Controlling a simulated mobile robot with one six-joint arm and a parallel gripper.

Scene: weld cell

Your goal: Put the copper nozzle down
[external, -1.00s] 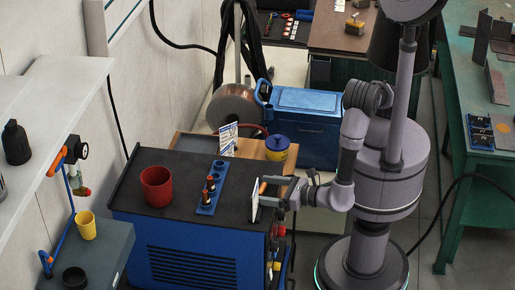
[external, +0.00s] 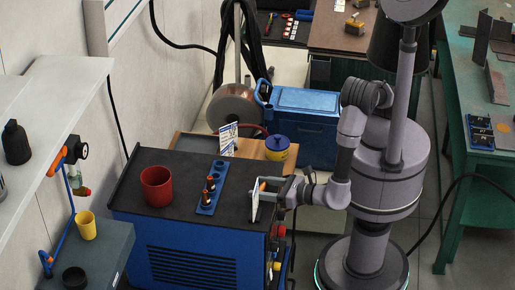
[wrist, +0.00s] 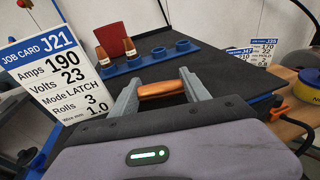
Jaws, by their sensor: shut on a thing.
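The copper nozzle (wrist: 160,89) lies crosswise between the two fingers of my gripper (wrist: 162,92) in the wrist view. My gripper is shut on it, close above the dark top of the blue cabinet. In the external view my gripper (external: 267,187) is at the cabinet's right edge, partly behind a white card. A blue rack (wrist: 147,62) stands beyond it in the wrist view. Two copper-coloured pieces stand at its left end, and two blue posts at its right are bare. The rack (external: 207,208) also shows in the external view, left of my gripper.
A red cup (external: 156,187) stands left of the rack. The job card J21 (wrist: 55,65) stands upright near my gripper's left side. Another card (external: 228,138) and a yellow pot with a blue lid (external: 277,149) are behind. The dark cabinet top (external: 185,165) has free room around the rack.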

